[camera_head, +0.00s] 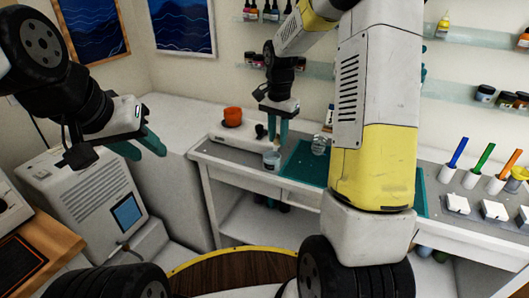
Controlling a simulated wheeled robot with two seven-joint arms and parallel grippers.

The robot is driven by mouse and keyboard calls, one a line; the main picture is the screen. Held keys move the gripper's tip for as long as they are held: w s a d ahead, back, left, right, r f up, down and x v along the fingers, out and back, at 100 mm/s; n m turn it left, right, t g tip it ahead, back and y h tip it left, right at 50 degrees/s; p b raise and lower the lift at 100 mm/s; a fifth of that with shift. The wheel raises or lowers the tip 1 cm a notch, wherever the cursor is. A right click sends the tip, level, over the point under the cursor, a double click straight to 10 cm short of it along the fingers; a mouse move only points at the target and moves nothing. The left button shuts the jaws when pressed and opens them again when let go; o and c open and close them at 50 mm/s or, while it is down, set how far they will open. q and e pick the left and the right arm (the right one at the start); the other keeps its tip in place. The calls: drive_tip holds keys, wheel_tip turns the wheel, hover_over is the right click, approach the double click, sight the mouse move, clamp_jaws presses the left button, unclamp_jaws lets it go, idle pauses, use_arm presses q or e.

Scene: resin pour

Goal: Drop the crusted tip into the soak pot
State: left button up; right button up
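My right gripper (278,132) points down over the back workbench, its teal fingers close together. Just below its fingertips stands a small clear cup with a bluish-grey content (271,160), which may be the soak pot. I cannot make out the crusted tip, nor whether something small is between the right fingers. My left gripper (141,147) is at the left, away from the bench, with its teal fingers spread and nothing seen between them.
A clear jar (320,145) stands on the green mat (301,165). My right arm hides the bench's middle. White blocks (457,203) and cups with coloured sticks (472,179) stand at the right.

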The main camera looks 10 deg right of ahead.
drive_tip(key=o, duration=0.5)
wheel_tip(320, 180, up, 7)
drive_tip(key=shift+f, duration=0.1)
drive_tip(key=shift+s+r, duration=0.1)
drive_tip(key=shift+r, duration=0.55)
drive_tip(key=s+a+r+n+t+y, duration=0.1)
drive_tip(key=s+r+n+t, duration=0.2)
drive_tip(key=s, duration=0.9)
drive_tip(key=s+a+r+n+t+y, duration=0.1)
drive_tip(key=s+r+n+t, duration=0.2)
drive_tip(key=s, duration=0.9)
drive_tip(key=r+n, duration=0.1)
drive_tip(key=n, duration=0.2)
